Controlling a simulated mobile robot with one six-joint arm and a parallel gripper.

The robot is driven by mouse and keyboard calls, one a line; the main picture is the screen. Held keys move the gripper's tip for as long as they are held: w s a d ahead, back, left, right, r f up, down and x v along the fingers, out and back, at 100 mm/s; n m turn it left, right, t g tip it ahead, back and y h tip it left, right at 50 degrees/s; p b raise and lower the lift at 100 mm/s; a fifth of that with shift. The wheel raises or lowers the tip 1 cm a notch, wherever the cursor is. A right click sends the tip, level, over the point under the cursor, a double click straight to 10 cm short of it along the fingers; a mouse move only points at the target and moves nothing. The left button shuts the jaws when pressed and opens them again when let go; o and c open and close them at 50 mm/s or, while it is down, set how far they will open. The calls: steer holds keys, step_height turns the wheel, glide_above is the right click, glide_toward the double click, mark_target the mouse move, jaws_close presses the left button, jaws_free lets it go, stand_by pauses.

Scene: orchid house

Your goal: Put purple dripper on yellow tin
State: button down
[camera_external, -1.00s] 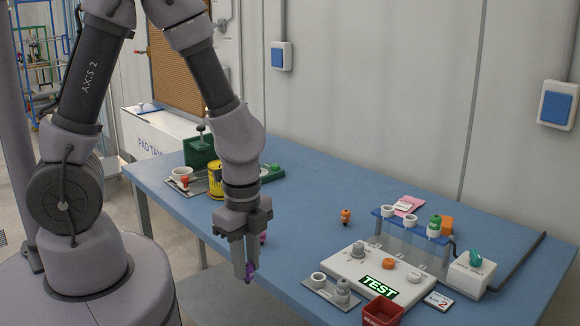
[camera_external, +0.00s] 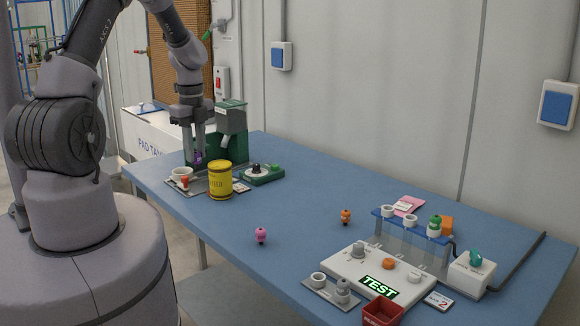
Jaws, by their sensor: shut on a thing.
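My gripper (camera_external: 198,158) is shut on the purple dripper (camera_external: 198,160), near the table's far left end. Only a small purple part shows between the fingers. The yellow tin (camera_external: 220,180) stands upright at the front right of the grey tray (camera_external: 190,188). The dripper is left of the tin and higher in the picture, apart from it. Its exact height over the tray is hard to tell.
A white cup (camera_external: 181,174) and a red-topped dripper (camera_external: 184,183) are left of the tin. A green dispenser (camera_external: 233,130) stands behind. A green device (camera_external: 262,175) is to the right.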

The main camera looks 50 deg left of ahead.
steer(key=w+a, duration=0.3)
steer(key=w, duration=0.1)
steer(key=w+a+f, duration=0.1)
steer(key=w+a, duration=0.2)
steer(key=w, duration=0.1)
steer(key=w+a, duration=0.3)
steer(key=w, duration=0.1)
steer(key=shift+w+a+f, duration=0.25)
steer(key=shift+w, duration=0.1)
step_height(320, 180, down, 4)
steer(key=shift+w+r+b, duration=0.15)
steer(key=shift+b, duration=0.2)
steer(key=shift+r, duration=0.15)
steer(key=c, duration=1.6)
jaws_free()
steer(key=shift+f, duration=0.25)
steer(key=shift+c, duration=0.2)
steer(key=o, duration=0.4)
steer(key=shift+o, duration=0.2)
steer(key=shift+r, duration=0.1)
steer(key=shift+r, duration=0.1)
